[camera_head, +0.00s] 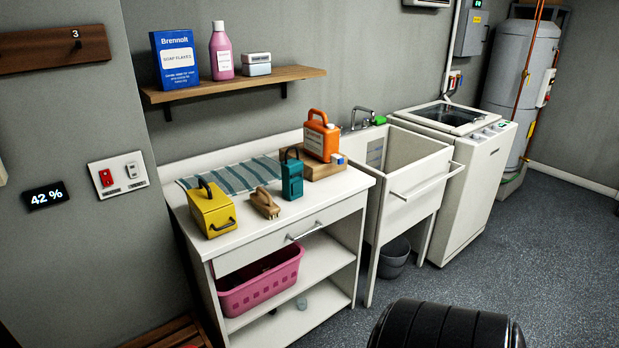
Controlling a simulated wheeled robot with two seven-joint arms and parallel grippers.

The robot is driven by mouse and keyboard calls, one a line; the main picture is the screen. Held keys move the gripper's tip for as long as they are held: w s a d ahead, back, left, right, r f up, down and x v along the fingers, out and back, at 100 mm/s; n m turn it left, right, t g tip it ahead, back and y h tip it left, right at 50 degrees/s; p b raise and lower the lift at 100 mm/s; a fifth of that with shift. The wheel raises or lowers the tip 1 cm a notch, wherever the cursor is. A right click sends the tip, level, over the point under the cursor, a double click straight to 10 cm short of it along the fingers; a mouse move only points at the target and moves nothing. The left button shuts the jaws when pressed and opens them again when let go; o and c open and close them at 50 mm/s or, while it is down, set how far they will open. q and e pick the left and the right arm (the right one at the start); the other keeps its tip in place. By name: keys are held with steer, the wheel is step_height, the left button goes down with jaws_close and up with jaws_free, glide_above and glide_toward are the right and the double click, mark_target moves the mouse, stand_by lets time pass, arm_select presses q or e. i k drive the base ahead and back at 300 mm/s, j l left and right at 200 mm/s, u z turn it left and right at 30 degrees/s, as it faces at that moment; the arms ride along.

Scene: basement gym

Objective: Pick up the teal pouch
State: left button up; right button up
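The teal pouch (292,180) stands upright on the white counter (288,217), with a dark loop handle at its top. It is right of a wooden brush (264,204) and just left of a wooden board (325,168) that bears an orange jug (321,140). A striped cloth (228,177) lies behind it. Neither of my grippers is in view.
A yellow box (212,212) with a dark handle stands at the counter's left end. A shelf (240,82) hangs above. A pink basket (260,285) sits below the drawer. A sink (412,170) adjoins on the right. A dark ribbed object (445,325) fills the bottom right.

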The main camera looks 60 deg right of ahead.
mark_target(292, 169)
steer(key=z, duration=1.75)
steer(key=i+l, duration=0.1)
steer(key=l, duration=0.25)
steer(key=i+l+u, duration=0.1)
steer(key=l, duration=0.25)
